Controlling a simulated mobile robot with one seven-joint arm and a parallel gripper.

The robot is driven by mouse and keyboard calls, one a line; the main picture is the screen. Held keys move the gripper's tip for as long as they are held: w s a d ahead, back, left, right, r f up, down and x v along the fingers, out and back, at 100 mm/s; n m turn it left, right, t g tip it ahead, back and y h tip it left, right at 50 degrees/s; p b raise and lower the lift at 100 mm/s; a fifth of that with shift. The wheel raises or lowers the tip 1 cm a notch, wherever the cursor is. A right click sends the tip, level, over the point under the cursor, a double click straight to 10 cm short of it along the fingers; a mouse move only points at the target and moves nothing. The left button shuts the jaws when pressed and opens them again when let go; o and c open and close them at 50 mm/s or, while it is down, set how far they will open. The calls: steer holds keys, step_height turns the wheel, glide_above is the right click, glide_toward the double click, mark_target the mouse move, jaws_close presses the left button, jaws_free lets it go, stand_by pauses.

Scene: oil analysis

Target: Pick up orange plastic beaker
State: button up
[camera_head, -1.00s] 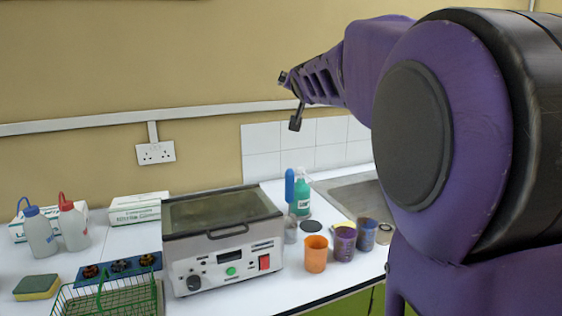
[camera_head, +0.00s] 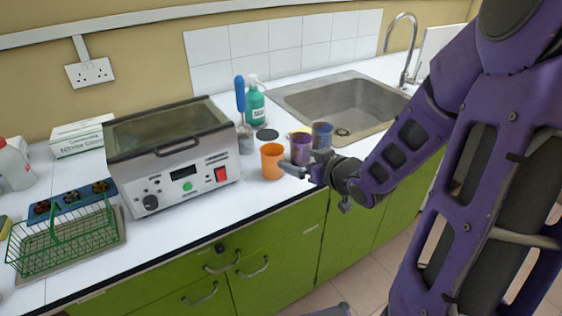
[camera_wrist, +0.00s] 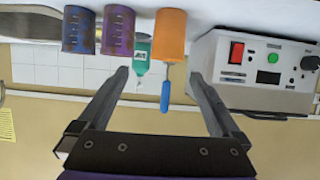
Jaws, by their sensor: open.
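The orange plastic beaker (camera_head: 272,160) stands upright on the white counter, right of the grey water bath. In the wrist view, which is upside down, the orange beaker (camera_wrist: 171,35) lies ahead of my gripper (camera_wrist: 157,75), between the lines of its two fingers. My gripper (camera_head: 297,170) is open and empty. In the head view its fingertips are close to the right of the beaker at the counter's front; I cannot tell whether they touch it.
A purple-stained beaker (camera_head: 302,148) and a blue-stained beaker (camera_head: 322,136) stand just right of the orange one. A green bottle (camera_head: 255,104) and a blue-handled tool (camera_head: 240,95) stand behind. The water bath (camera_head: 172,152) is left; the sink (camera_head: 345,105) is right.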

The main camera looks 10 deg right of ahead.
steer(key=s, duration=0.1)
steer(key=b, duration=0.4)
glide_toward(267, 153)
steer(key=shift+y, duration=0.3)
steer(key=x, duration=0.4)
steer(key=shift+w+d+f, duration=0.2)
steer(key=shift+d+f, duration=0.1)
steer(key=shift+b+x, duration=0.5)
steer(key=shift+x, duration=2.25)
steer(key=shift+a, duration=0.15)
steer(key=c, duration=1.3)
steer(key=shift+c, duration=0.3)
steer(key=shift+r, duration=0.2)
